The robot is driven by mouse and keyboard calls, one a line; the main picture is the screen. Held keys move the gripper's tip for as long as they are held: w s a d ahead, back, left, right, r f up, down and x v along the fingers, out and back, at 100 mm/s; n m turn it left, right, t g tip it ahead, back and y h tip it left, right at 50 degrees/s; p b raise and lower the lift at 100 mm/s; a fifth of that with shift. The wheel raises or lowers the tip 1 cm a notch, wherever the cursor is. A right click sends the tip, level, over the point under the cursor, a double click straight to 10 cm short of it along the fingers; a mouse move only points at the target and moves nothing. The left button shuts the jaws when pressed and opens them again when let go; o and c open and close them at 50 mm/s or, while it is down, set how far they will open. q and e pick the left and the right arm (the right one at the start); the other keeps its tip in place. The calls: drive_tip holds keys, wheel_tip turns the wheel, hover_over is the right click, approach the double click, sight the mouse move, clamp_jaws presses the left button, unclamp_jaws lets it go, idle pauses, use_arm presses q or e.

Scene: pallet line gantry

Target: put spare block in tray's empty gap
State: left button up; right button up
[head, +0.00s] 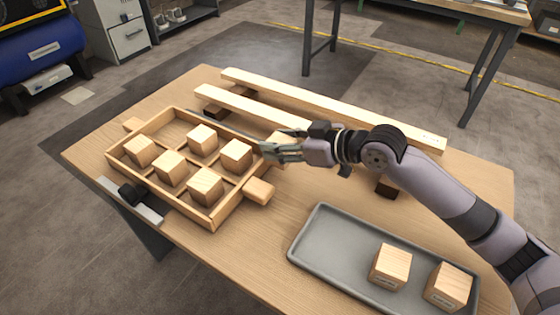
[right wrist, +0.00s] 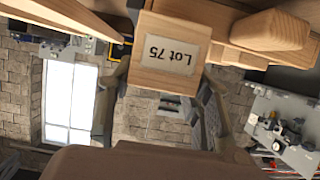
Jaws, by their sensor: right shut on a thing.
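The wooden tray (head: 213,222) is on the table, split into compartments. Several compartments hold plain wooden blocks. The empty gap (head: 170,128) is at its back left. My right gripper (head: 270,150) is just right of the tray's back right side. It is shut on the spare block (right wrist: 172,58), a wooden block labelled "Lot 75", seen between the fingers in the right wrist view. In the head view the fingers hide much of this block. My left gripper is not in view.
A grey tray (head: 325,260) at the front right holds two labelled wooden blocks (head: 390,266) (head: 449,287). Two long wooden rails (head: 330,100) (head: 245,107) lie behind the wooden tray. A black knob (head: 131,193) is at the table's left edge.

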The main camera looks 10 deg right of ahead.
wheel_tip(320, 180, down, 4)
drive_tip(key=shift+f+b, duration=0.1)
drive_tip(key=shift+b, duration=0.3)
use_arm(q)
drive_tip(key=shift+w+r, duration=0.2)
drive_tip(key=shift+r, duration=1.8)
use_arm(e)
drive_tip(key=shift+f, duration=0.35)
drive_tip(key=shift+f, duration=0.2)
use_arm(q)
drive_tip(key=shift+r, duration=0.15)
use_arm(e)
drive_tip(key=o, duration=1.2)
drive_tip(key=shift+c, duration=0.2)
